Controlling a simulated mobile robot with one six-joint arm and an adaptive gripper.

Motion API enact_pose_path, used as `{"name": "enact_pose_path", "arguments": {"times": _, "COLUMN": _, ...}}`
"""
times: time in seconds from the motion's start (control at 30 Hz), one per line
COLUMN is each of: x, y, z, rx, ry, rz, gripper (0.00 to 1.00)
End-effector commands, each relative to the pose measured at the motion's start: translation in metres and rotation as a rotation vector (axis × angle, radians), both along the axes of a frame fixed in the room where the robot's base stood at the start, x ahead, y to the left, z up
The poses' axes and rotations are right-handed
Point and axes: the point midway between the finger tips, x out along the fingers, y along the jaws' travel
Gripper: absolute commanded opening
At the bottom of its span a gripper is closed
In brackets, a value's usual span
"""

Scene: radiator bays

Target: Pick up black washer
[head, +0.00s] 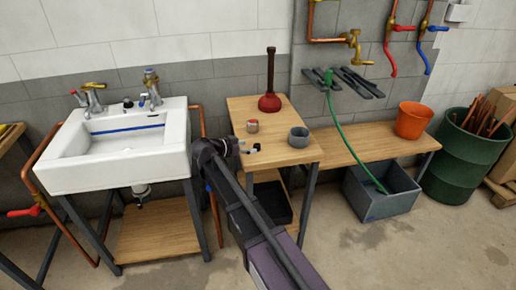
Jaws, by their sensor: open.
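I cannot make out a black washer for certain in the head view. My gripper (250,148) is over the left edge of the wooden bench (275,107), in front of a small red-and-silver tin (252,126). It is small and partly hidden by my arm, and nothing shows held in it. Small dark items (127,103) sit on the back ledge of the white sink (115,168), too small to identify.
A red plunger (270,102) and a grey cup (298,138) stand on the bench. To the right are a lower wooden shelf (366,147), an orange bucket (412,121), a grey crate (385,205) and a green barrel (456,165). The floor in front is clear.

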Motion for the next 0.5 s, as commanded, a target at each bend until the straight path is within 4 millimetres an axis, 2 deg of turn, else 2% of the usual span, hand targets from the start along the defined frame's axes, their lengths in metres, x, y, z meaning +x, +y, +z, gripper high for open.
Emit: {"name": "enact_pose_path", "arguments": {"times": 0.5, "x": 0.032, "y": -0.031, "z": -0.016, "rx": 0.0, "ry": 0.0, "rz": 0.0, "gripper": 0.78}}
